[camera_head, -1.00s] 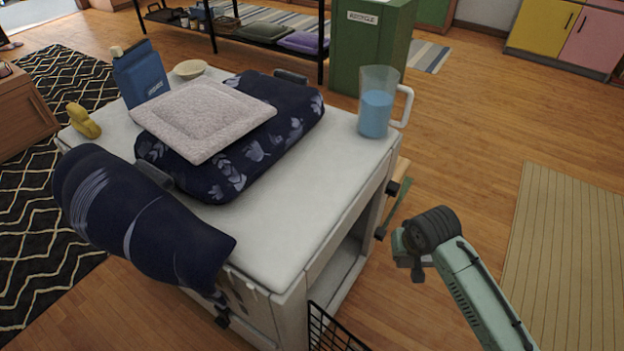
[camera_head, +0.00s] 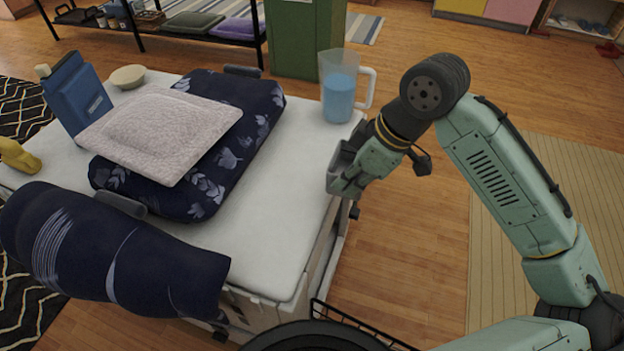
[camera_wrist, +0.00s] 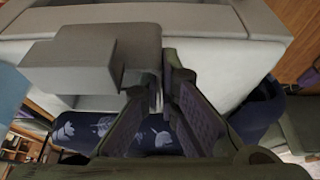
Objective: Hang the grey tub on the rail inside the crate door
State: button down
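My gripper (camera_head: 350,182) is at the right edge of the white crate top (camera_head: 285,190), below the jug. A small grey blocky thing, which looks like the grey tub (camera_head: 338,174), is at its fingertips. In the wrist view, the grey tub (camera_wrist: 85,62) shows close up as a box with a smaller step, against the left finger. The fingers (camera_wrist: 165,95) are nearly together, with its edge between them. The crate's black wire door (camera_head: 345,318) shows only partly at the bottom of the head view. The rail inside it is hidden.
On the crate top are a jug of blue liquid (camera_head: 338,88), patterned navy cushion (camera_head: 225,150), pale pad (camera_head: 160,132), blue bottle (camera_head: 76,92), bowl (camera_head: 127,76) and yellow figure (camera_head: 18,156). Floor to the right is clear.

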jog(key=w+a, duration=0.1)
jog(key=a, duration=0.3)
jog(key=w+a, duration=0.1)
jog(key=a, duration=0.1)
jog(key=shift+w+a+f+p, duration=0.3)
jog(key=shift+f, duration=1.8)
jog(key=c, duration=2.3)
grip_release()
jog(key=shift+f, duration=0.15)
jog(key=o, duration=0.5)
jog(key=v, duration=1.2)
jog(key=shift+p, duration=0.3)
